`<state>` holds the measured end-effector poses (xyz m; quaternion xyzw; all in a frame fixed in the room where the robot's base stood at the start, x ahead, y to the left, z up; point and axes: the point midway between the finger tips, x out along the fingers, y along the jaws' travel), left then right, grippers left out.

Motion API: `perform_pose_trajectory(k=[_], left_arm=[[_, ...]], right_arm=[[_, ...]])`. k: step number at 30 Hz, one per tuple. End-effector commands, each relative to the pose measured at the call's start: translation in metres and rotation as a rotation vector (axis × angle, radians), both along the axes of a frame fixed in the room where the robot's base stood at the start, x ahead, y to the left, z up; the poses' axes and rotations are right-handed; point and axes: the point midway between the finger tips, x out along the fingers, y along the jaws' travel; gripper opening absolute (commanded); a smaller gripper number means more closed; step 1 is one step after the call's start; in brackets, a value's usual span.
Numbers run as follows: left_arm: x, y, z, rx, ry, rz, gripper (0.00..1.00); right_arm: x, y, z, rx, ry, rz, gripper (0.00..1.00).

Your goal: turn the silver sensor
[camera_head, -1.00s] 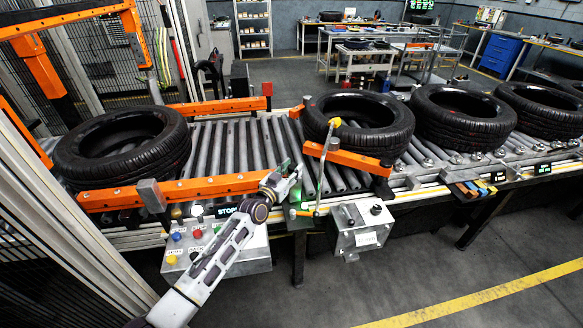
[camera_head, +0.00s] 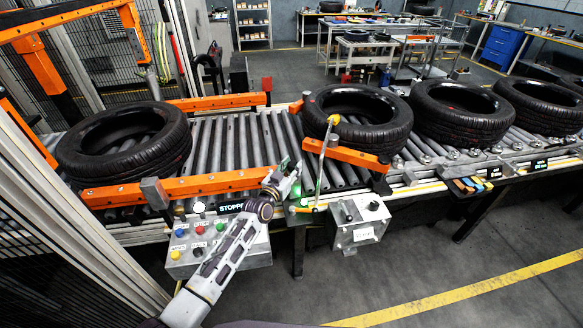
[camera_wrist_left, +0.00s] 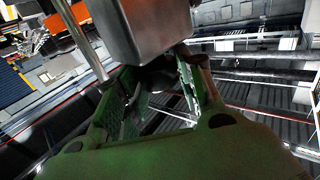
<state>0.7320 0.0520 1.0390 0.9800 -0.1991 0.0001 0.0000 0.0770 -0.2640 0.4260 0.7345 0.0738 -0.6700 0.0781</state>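A silver block (camera_wrist_left: 148,25), which looks like the silver sensor, fills the top middle of the left wrist view, with a metal rod beside it. My left gripper (camera_head: 289,172) is at the conveyor's front edge, by a thin upright rod with a yellow top (camera_head: 333,119). In the left wrist view its two fingers (camera_wrist_left: 160,95) stand apart, just below the block, lit green. Dark parts show between the fingertips; I cannot tell whether they touch anything. In the head view the sensor is too small to tell from the gripper. My right gripper is not in view.
Several black tyres (camera_head: 358,116) lie on the roller conveyor (camera_head: 240,145). Orange guide bars (camera_head: 180,188) edge it. A button box (camera_head: 200,250) and a silver box with a black knob (camera_head: 360,222) hang at the front, close to my left arm. The floor to the right is clear.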

Motion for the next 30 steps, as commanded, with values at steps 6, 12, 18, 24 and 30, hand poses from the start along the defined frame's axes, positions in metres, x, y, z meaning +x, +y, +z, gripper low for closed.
perform_pose_trajectory(k=[6,12,18,24,30], left_arm=[[0.000,0.000,0.002,0.000,-0.003,0.001,0.58],[0.000,0.000,0.001,0.000,-0.001,0.000,0.58],[-0.002,0.001,0.000,0.000,0.000,0.000,0.58],[-0.010,0.004,-0.001,0.000,0.000,0.000,0.58],[-0.024,0.011,-0.001,0.001,0.000,0.000,0.58]], right_arm=[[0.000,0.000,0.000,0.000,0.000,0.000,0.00],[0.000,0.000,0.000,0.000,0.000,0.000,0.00],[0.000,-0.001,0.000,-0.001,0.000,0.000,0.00],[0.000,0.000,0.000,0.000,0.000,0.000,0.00],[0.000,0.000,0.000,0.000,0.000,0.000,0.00]])
